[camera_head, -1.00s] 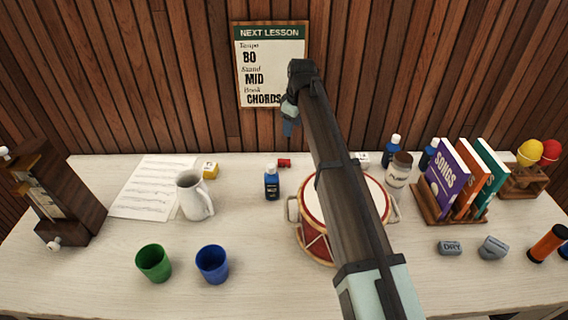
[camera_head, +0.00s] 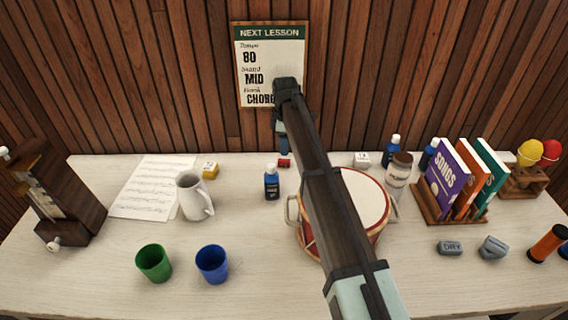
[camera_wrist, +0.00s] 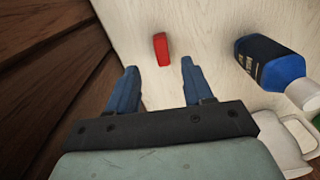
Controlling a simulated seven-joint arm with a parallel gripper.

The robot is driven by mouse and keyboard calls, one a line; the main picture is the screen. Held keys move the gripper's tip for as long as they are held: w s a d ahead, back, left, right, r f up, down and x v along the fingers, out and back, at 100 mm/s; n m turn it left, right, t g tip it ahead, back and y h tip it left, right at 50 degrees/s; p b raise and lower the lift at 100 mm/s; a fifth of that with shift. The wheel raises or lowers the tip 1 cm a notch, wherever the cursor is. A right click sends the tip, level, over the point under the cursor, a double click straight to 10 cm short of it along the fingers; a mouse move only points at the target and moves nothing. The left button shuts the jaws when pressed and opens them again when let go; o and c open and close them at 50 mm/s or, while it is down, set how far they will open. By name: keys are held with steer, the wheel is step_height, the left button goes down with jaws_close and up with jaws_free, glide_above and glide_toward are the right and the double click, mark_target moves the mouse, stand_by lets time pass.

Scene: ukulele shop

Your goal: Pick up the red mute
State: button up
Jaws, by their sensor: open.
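The red mute (camera_head: 284,163) is a small red block on the table near the back wall, right of the yellow-and-white block. In the wrist view the red mute (camera_wrist: 162,49) lies on the bare table, ahead of and between the two blue fingers. My gripper (camera_wrist: 158,68) is open and empty, with the mute apart from both fingers. In the head view my gripper (camera_head: 283,152) points down just above the mute; the arm hides part of it.
A dark blue bottle (camera_head: 272,183) stands just in front of the mute; it shows at the right in the wrist view (camera_wrist: 268,65). The wood wall (camera_wrist: 45,70) is close on the left there. A drum (camera_head: 362,200) and a white jug (camera_head: 194,196) stand nearby.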

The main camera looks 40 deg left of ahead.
mark_target(284, 160)
steer(key=shift+s+f, duration=0.15)
steer(key=shift+f, duration=1.7)
steer(key=shift+s+f, duration=0.1)
steer(key=shift+f, duration=1.7)
steer(key=shift+c, duration=0.4)
jaws_close()
